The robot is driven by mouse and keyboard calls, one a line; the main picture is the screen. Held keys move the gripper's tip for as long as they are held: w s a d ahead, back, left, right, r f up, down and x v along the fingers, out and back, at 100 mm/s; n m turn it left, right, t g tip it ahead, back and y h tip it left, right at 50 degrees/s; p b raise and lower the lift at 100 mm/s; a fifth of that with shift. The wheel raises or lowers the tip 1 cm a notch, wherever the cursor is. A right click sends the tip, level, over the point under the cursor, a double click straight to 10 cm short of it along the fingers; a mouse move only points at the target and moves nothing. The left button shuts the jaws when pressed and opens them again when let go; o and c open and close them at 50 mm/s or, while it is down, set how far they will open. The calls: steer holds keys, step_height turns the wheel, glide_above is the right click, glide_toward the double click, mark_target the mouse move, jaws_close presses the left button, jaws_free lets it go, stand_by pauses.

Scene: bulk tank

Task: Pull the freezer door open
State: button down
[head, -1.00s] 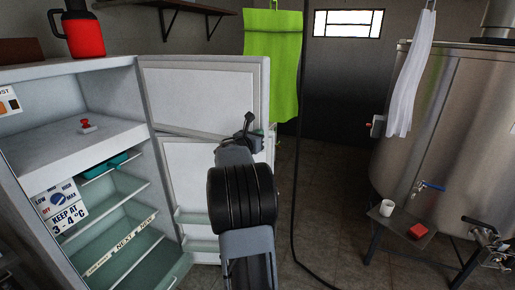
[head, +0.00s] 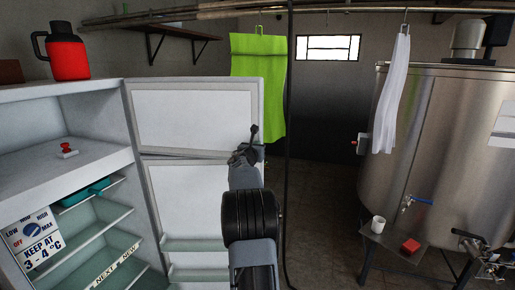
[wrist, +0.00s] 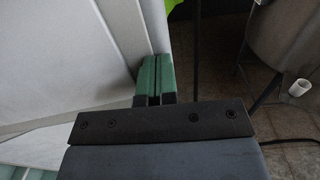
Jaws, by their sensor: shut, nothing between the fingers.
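The freezer door (head: 195,118), a white upper panel, stands swung wide open with its inner face showing. The freezer compartment (head: 35,176) at the left is open. My gripper (head: 252,143) is by the free edge of the door, near its lower corner. In the wrist view the green fingers of my gripper (wrist: 154,80) are pressed together with nothing between them. They are beside the pale door panel (wrist: 95,50); I cannot tell whether they touch it. My arm hides part of the lower door.
The lower fridge door (head: 185,200) is also open. A steel tank (head: 435,150) stands at the right, with a small table (head: 400,255) bearing a white mug (head: 378,224) and red block (head: 410,246). A dark hose (head: 288,170) hangs right of my arm. Floor shows between.

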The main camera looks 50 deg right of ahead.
steer(key=s+b+v, duration=0.1)
steer(key=b+v, duration=0.4)
steer(key=v, duration=0.9)
steer(key=shift+s+d+b, duration=0.3)
steer(key=shift+s+d, duration=0.05)
steer(key=shift+d, duration=0.05)
